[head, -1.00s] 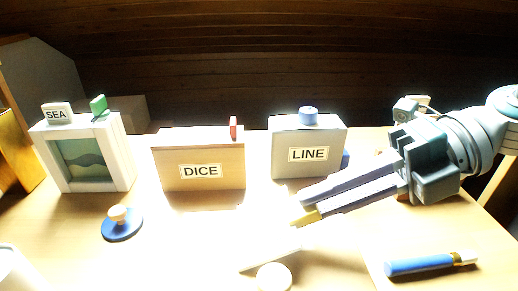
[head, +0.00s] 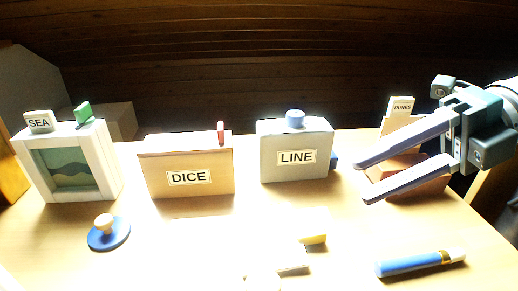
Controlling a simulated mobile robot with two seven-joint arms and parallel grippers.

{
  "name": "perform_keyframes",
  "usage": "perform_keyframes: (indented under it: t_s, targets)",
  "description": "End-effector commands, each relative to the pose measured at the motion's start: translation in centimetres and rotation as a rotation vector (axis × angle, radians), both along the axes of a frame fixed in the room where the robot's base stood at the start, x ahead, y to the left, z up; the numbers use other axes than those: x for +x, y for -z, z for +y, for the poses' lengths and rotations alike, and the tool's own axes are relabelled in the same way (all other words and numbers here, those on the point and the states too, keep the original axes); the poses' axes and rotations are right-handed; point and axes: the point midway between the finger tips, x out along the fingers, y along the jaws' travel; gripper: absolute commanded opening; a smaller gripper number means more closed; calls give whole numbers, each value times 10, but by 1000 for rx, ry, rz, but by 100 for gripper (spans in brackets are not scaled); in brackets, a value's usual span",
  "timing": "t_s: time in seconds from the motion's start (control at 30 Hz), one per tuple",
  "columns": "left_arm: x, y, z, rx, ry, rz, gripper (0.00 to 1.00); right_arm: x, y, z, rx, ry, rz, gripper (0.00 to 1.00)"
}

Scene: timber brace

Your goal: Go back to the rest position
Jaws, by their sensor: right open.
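My right gripper (head: 364,181) reaches in from the right with its two long grey fingers apart and nothing between them. It is in front of the box labelled DUNES (head: 395,128) and hides part of it. Its fingertips are to the right of the grey box labelled LINE (head: 285,170), apart from it in the picture. My left gripper is not in view.
A box labelled DICE (head: 160,178) and a white-framed SEA box (head: 107,165) stand at left. A blue disc with a knob (head: 108,232), a yellow-ended piece (head: 313,240) and a blue cylinder (head: 410,264) lie in front. Glare washes out the table's (head: 215,225) middle.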

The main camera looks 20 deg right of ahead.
Motion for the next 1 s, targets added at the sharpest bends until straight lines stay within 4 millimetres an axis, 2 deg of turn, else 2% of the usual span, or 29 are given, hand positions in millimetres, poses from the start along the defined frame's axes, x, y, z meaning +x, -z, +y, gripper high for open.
perform_keyframes:
  t_s: [0.1, 0.2, 0.77, 0.87, 0.97, 1.0]
  targets:
    - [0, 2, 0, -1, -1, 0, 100, -4, -5, -14, -2, 1, 3, 53]
    - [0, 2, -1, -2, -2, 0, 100, -6, -9, -19, -1, 0, 2, 53]
    - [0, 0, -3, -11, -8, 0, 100, -5, -12, -19, 6, 5, -3, 53]
    - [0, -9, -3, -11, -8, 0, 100, 5, -25, -9, 51, 51, -39, 53]
    - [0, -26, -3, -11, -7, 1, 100, 28, -56, 10, 163, 172, -109, 53]
    - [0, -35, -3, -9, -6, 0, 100, 39, -73, 17, 227, 243, -138, 53]
